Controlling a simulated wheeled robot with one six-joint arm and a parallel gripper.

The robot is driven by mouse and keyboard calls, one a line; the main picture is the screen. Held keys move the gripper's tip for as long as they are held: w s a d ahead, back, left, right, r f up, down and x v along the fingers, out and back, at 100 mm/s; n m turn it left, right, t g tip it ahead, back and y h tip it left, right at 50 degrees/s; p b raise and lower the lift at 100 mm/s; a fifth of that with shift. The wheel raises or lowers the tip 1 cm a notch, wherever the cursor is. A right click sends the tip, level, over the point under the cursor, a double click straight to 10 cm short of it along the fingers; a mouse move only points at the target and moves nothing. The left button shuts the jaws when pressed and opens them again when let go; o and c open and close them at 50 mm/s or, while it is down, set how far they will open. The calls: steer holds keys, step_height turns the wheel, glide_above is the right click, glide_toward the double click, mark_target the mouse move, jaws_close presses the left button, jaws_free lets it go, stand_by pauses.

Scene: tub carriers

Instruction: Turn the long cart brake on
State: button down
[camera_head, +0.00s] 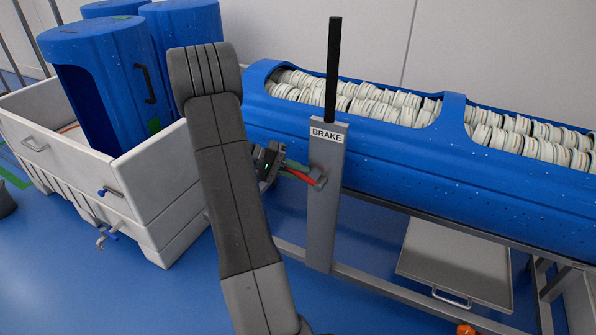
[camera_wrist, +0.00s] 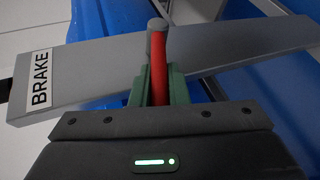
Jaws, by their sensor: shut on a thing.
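The long cart (camera_head: 430,165) is a blue tub full of stacked pale discs on a grey metal frame. A grey brake post (camera_head: 325,215) with a BRAKE label (camera_head: 327,135) stands at its near side and shows in the wrist view (camera_wrist: 190,75). A red brake lever (camera_head: 300,176) with a grey end sticks out from the post; it also shows in the wrist view (camera_wrist: 158,62). My gripper (camera_head: 290,171) is shut on the red lever, with green fingers either side of it in the wrist view (camera_wrist: 157,88). The lever's far joint is partly hidden.
A white cart (camera_head: 165,180) with tall blue tubs (camera_head: 100,75) stands at the left. A black bar (camera_head: 333,70) rises above the brake post. A grey tray (camera_head: 455,265) sits under the long cart. Blue floor is open between the carts.

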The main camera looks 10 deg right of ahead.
steer(key=c, duration=1.4)
jaws_free()
steer(key=shift+f, duration=0.1)
steer(key=p+v, duration=0.3)
steer(key=v, duration=1)
steer(key=shift+a, duration=0.35)
steer(key=shift+w, duration=0.1)
